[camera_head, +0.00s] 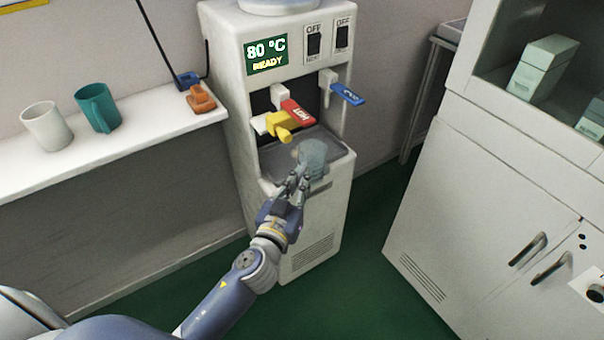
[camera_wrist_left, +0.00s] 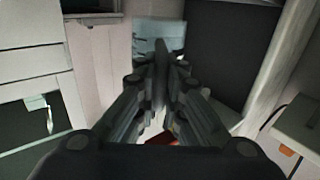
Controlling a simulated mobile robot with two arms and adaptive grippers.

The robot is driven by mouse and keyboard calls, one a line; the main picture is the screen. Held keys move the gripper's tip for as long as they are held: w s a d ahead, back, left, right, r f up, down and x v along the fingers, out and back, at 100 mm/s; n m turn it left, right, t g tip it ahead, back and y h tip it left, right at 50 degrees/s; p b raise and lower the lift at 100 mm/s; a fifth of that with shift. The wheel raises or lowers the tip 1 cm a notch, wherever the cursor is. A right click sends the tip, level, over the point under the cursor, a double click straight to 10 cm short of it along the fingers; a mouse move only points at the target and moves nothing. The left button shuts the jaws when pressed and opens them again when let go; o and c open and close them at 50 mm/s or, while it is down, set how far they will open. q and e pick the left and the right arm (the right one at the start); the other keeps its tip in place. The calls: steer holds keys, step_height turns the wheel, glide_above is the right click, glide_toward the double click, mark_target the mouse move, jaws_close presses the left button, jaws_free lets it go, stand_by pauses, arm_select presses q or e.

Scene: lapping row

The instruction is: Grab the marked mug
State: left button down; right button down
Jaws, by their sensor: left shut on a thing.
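A grey-blue mug (camera_head: 314,153) is at the drip tray in the dispenser's bay, below the taps. Its mark cannot be made out. My left gripper (camera_head: 300,178) reaches it from the front, with its fingers shut on the mug's near side. In the left wrist view the fingers (camera_wrist_left: 160,82) close on a thin dark upright part, with the pale blue mug (camera_wrist_left: 147,33) just beyond. The fingers hide part of the mug, and I cannot tell whether it rests on the tray. My right gripper is not in view.
The water dispenser (camera_head: 232,130) has a red tap lever (camera_head: 298,112) with a yellow piece (camera_head: 280,125) and a blue lever (camera_head: 348,94) above the mug. A white mug (camera_head: 46,127) and a teal mug (camera_head: 98,108) stand on the left shelf (camera_head: 150,125). A cabinet (camera_head: 480,190) stands right.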

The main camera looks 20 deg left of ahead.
arm_select(q)
steer(key=shift+s, duration=0.5)
steer(key=shift+r, duration=0.1)
stand_by(0.7)
stand_by(1.1)
